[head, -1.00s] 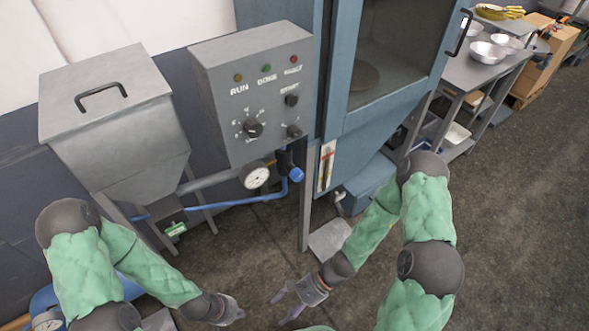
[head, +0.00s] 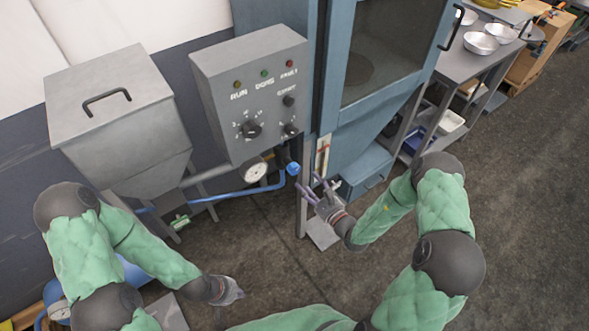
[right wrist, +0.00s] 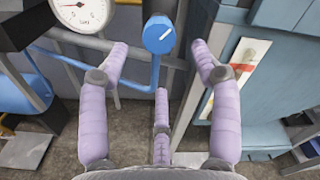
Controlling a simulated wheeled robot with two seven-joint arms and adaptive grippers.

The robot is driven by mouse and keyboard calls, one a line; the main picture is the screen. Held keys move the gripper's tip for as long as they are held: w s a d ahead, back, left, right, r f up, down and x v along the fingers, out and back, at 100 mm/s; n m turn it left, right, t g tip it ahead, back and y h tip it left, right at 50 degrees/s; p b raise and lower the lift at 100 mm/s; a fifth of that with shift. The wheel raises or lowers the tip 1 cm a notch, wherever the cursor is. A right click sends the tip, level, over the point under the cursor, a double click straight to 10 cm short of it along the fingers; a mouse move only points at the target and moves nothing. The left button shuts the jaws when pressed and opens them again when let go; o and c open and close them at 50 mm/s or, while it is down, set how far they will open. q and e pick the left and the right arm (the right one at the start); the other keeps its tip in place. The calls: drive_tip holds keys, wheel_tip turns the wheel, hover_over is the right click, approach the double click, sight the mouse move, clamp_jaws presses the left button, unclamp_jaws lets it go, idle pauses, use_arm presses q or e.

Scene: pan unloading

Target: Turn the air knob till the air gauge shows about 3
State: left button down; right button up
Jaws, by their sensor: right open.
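The blue air knob (head: 293,168) sits on the pipework below the control box. In the right wrist view the knob (right wrist: 158,35) faces me with a pale line across its face. The white round air gauge (head: 256,171) is just left of it; in the right wrist view the gauge (right wrist: 85,14) is cut by the top edge and its reading is too small to tell. My right gripper (head: 312,184) is open and empty, close to the knob at its lower right; in the right wrist view its fingers (right wrist: 160,62) are spread below the knob, apart from it. My left gripper (head: 238,292) hangs low, away from the knob.
The grey control box (head: 215,95) with dials and lamps is above the knob. A grey hopper (head: 120,140) stands left. The blue cabinet (head: 345,135) and its leg are close on the right. A blue hose (head: 235,193) runs left from the knob. Steel pans (head: 480,43) stand far right.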

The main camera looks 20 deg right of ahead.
sight(296, 171)
drive_tip(key=b+x, duration=0.1)
drive_tip(key=x, duration=0.7)
drive_tip(key=shift+w+a+f, duration=0.1)
drive_tip(key=shift+w+a, duration=0.1)
drive_tip(key=c, duration=1.2)
